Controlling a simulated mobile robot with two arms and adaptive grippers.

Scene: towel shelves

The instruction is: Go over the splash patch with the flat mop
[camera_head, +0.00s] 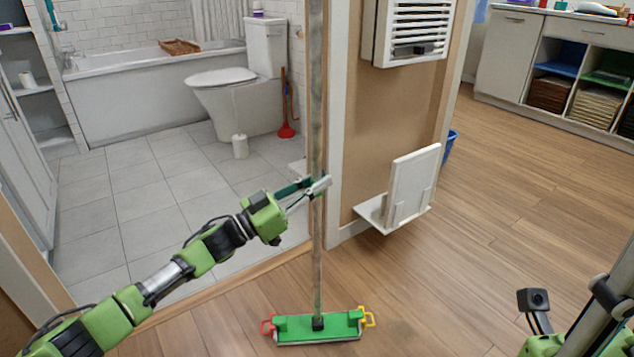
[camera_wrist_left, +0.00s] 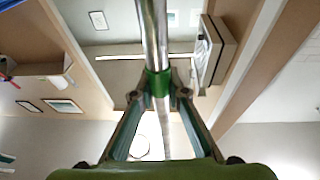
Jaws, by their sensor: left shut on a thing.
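The flat mop has a long grey handle (camera_head: 317,245) and a green flat head (camera_head: 290,327), with a red loop at its left end and a yellow one at its right. The head lies on the wood floor at the bottom middle of the head view. My left gripper (camera_head: 314,188) is shut on the upright handle about halfway up. In the left wrist view, the fingers (camera_wrist_left: 160,88) close on a green band around the handle. A faint darker area (camera_head: 402,336) shows right of the head; I cannot tell whether it is the splash patch. My right gripper is out of view.
A wall end with a white vent unit (camera_head: 418,30) and a low white folding shelf (camera_head: 410,190) stands right of the handle. Behind left is a tiled bathroom with a toilet (camera_head: 225,95) and red plunger (camera_head: 286,130). Wood floor is clear to the right.

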